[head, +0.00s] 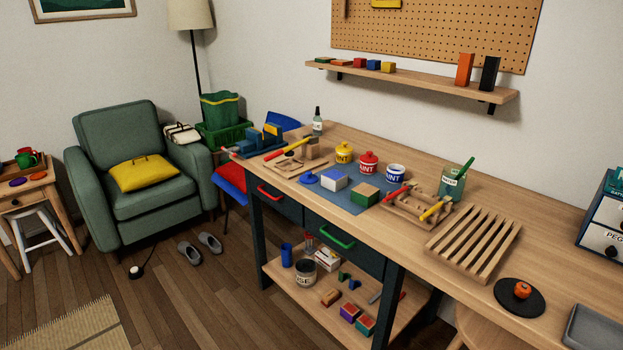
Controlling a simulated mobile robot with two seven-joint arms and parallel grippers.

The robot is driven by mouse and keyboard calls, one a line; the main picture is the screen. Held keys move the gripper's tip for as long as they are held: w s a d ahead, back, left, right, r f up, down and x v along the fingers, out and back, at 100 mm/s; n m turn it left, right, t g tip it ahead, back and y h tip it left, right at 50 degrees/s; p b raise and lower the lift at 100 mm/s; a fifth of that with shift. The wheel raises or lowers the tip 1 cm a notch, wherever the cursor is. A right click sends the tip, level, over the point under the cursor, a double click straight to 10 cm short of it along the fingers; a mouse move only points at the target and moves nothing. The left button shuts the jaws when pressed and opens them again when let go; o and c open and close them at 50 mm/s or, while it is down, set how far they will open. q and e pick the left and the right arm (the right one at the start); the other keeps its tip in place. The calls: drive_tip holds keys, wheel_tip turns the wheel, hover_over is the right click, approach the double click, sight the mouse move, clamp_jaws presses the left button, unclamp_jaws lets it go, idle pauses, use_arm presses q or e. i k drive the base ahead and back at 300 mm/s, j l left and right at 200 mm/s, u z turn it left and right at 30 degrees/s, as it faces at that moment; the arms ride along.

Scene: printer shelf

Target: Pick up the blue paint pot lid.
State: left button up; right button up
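The blue paint pot lid (309,179) is a small blue disc with a knob. It lies on the workbench at the left end of the blue mat (345,201), beside a block with a blue top and white side (334,182). The blue-labelled paint pot (396,174) stands upright behind the mat and appears to have no lid on it. The yellow pot (343,153) and red pot (368,163) stand to its left with their lids on. Neither of my grippers is in view.
A green-topped block (365,196) is on the mat. A wooden tool tray (295,158) lies left of the lid, and a rack with red and yellow handled tools (415,208) lies right. A slatted rack (474,243) is farther right. The bench's front edge is close to the lid.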

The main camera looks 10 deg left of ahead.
sight(309, 178)
drive_tip(key=j+z, duration=0.1)
drive_tip(key=z, duration=0.35)
drive_tip(key=i+j+z, duration=0.1)
drive_tip(key=z, duration=0.3)
drive_tip(key=j+z, duration=0.2)
drive_tip(key=z, duration=0.25)
drive_tip(key=j+z, duration=0.3)
drive_tip(key=j, duration=0.15)
drive_tip(key=j+z, duration=0.25)
drive_tip(key=j, duration=0.15)
drive_tip(key=j+z, duration=0.1)
drive_tip(key=j, duration=0.35)
drive_tip(key=k+j+z, duration=0.1)
drive_tip(key=j, duration=0.35)
drive_tip(key=k+j+z, duration=0.1)
drive_tip(key=j, duration=0.35)
drive_tip(key=k+j+z, duration=0.15)
drive_tip(key=j, duration=0.3)
